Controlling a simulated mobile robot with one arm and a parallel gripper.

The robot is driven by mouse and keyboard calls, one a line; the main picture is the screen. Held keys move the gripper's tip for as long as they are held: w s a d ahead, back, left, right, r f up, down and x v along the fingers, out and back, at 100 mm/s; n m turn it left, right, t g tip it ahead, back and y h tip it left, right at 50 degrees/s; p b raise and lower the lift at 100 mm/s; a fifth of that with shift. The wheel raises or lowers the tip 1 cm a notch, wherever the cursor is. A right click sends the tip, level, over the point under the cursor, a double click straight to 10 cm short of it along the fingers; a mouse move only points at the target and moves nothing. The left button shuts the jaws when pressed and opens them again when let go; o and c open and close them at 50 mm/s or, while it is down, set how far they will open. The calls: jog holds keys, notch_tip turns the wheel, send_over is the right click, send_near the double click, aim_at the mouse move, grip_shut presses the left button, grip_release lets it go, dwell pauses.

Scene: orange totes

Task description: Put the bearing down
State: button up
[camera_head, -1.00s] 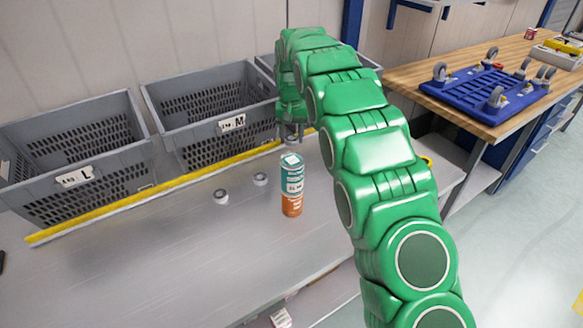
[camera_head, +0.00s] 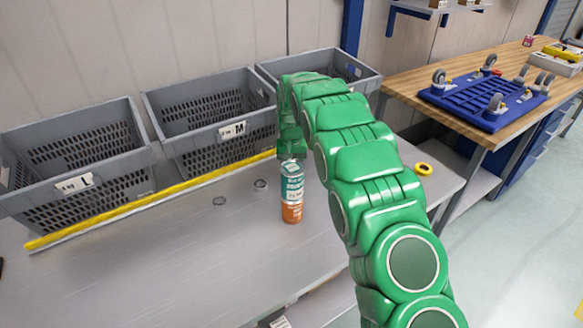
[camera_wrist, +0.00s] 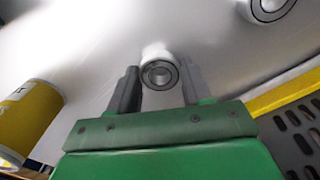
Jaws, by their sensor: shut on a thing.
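My gripper (camera_wrist: 160,88) is shut on a bearing (camera_wrist: 160,73), a small steel ring between the two grey fingers. In the head view my gripper (camera_head: 291,156) points down over the grey bench (camera_head: 180,265), in line with the top of a spray can; its fingertips and the held bearing are hidden there. I cannot tell whether the held bearing touches the bench. Two more bearings lie on the bench left of the can, a nearer one (camera_head: 219,201) and a farther one (camera_head: 261,185). In the wrist view another bearing (camera_wrist: 268,8) is cut off at the top right.
The teal, white and orange spray can (camera_head: 292,195) stands upright close to my gripper. Grey crates L (camera_head: 75,183) and M (camera_head: 225,132) and a third crate (camera_head: 345,72) line the back behind a yellow strip (camera_head: 150,199). A yellow ring (camera_head: 424,169) lies right. The bench front is clear.

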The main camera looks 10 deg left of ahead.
jog(key=o, duration=1.1)
notch_tip(320, 180, up, 12)
jog(key=shift+d+r, duration=0.1)
jog(key=shift+r, duration=0.05)
